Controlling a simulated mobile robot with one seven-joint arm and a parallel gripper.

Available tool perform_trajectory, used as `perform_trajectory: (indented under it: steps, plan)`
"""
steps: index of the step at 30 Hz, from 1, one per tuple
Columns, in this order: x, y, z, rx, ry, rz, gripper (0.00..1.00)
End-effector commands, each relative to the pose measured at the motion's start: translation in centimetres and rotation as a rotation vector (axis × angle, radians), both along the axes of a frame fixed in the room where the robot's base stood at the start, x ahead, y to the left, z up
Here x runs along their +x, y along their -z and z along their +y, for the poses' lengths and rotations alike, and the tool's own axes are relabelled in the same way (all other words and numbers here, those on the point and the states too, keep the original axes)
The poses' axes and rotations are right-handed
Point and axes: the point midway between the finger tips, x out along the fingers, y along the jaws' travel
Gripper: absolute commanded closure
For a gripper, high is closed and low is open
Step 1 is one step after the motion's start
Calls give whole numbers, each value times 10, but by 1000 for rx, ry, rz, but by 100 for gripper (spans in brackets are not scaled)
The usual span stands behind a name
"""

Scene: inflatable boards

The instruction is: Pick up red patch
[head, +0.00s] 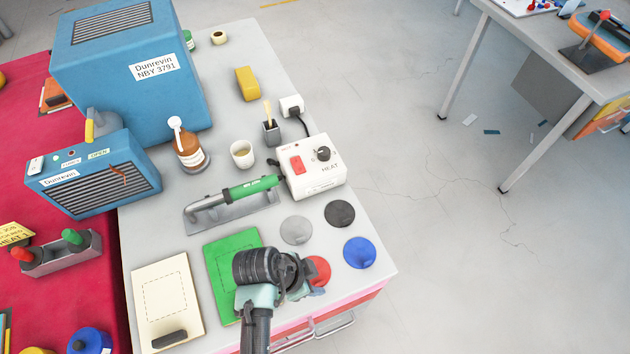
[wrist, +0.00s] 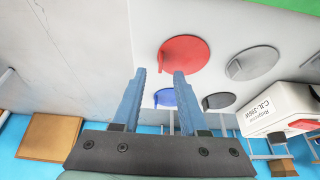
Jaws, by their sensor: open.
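The red patch (head: 320,268) is a flat disc with a small tab, lying on the grey table near its front edge. In the head view my gripper (head: 312,284) is over it and hides part of it. In the wrist view the whole red patch (wrist: 185,54) shows just beyond my gripper (wrist: 160,73). The two blue fingers are apart with nothing held between them. The fingertips look close to the patch's edge; I cannot tell whether they touch it.
Grey (head: 296,230), black (head: 340,213) and blue (head: 359,252) patches lie near the red one. A white heat box (head: 315,180) and a green-handled iron (head: 250,188) stand behind. A green board (head: 222,262) and cream board (head: 165,290) lie to the left.

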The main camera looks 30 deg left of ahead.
Motion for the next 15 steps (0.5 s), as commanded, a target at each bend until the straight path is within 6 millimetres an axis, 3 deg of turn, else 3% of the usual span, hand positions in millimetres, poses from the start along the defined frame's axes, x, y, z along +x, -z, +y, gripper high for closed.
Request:
perform_trajectory:
  steps: [6,15]
  plan:
    - [8,25,-6,-2,2,0,57]
    - [10,31,-7,0,1,-2,57]
